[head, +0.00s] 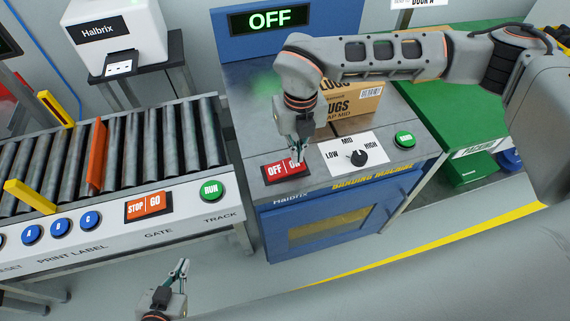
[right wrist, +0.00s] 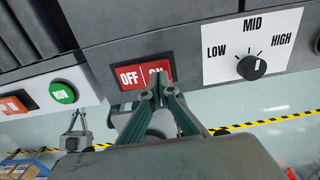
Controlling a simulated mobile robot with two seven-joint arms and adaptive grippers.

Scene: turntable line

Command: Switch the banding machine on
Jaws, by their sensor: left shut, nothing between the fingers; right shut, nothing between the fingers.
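The banding machine (head: 330,200) is a blue cabinet with a grey top. Its display (head: 270,18) reads OFF in green. A red OFF/ON rocker switch (head: 274,172) sits at the front left of the top; it also shows in the right wrist view (right wrist: 130,78). My right gripper (head: 297,160) is shut and empty, with its fingertips at the ON half and partly covering that word. In the right wrist view its tips (right wrist: 158,78) overlap ON; I cannot tell whether they touch. My left gripper (head: 183,264) is shut and empty, low in front of the conveyor.
A LOW/MID/HIGH knob (head: 357,157) and a green button (head: 404,139) are right of the switch. A cardboard box (head: 352,108) stands behind them. A roller conveyor (head: 150,155) with STOP/GO (head: 148,207) and RUN (head: 211,190) controls is at left. A green packing table (head: 450,115) is at right.

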